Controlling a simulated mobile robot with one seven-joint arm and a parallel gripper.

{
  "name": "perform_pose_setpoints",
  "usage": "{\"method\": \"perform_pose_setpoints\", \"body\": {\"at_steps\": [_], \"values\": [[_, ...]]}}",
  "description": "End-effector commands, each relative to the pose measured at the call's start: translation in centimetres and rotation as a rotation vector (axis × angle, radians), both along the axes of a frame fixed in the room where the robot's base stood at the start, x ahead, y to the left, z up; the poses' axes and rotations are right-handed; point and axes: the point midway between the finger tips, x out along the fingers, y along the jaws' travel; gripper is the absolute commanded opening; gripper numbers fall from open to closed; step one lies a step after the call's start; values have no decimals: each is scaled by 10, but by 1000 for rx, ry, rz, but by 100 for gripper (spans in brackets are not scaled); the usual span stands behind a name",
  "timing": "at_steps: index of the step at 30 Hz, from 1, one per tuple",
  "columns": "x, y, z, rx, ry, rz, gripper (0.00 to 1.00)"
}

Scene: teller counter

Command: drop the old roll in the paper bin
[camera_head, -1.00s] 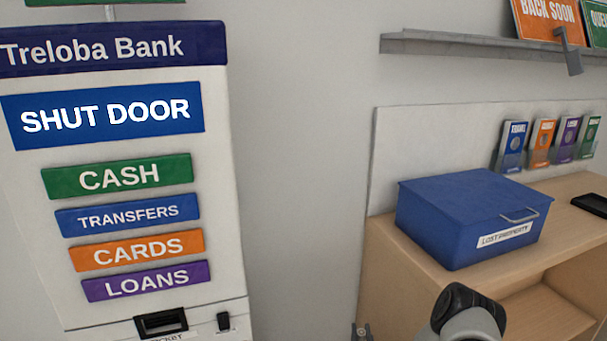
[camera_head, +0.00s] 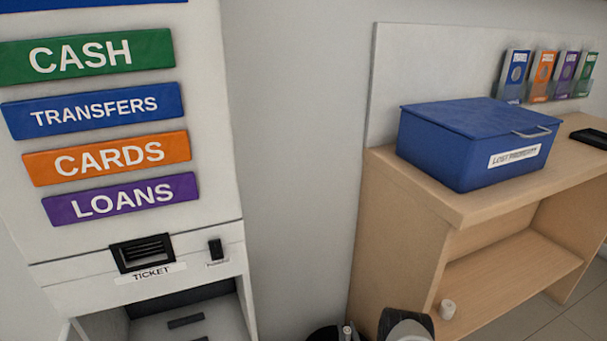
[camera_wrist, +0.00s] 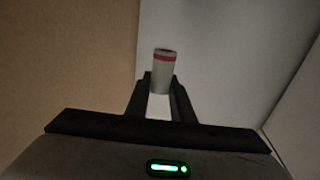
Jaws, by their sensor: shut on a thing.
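The old roll (camera_wrist: 163,75) is a small pale cylinder with a red band near its top, seen in the wrist view. My gripper (camera_wrist: 161,88) is shut on it, with a dark finger on each side, and the roll stands up beyond the fingertips. In the head view a dark rounded thing (camera_head: 322,335) shows at the bottom edge, cut off by the frame; it may be the paper bin, but I cannot tell. My arm hides part of the area beside it.
The ticket machine (camera_head: 215,262) stands at left, its lower compartment (camera_head: 205,318) open. A wooden counter (camera_head: 400,205) at right bears a blue lost property box (camera_head: 455,150). Bare wall lies between machine and counter.

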Motion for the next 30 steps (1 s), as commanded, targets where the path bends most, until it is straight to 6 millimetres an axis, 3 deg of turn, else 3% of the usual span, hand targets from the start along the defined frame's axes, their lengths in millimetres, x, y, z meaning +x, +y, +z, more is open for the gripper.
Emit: {"method": "perform_pose_setpoints", "body": {"at_steps": [9,20,21,24,30], "values": [[0,0,-42,0,0,-1,0],[0,0,-47,0,0,-1,0],[0,0,-47,0,0,-1,23],[0,0,-47,0,0,-1,40],[0,0,-47,0,0,-1,43]]}}
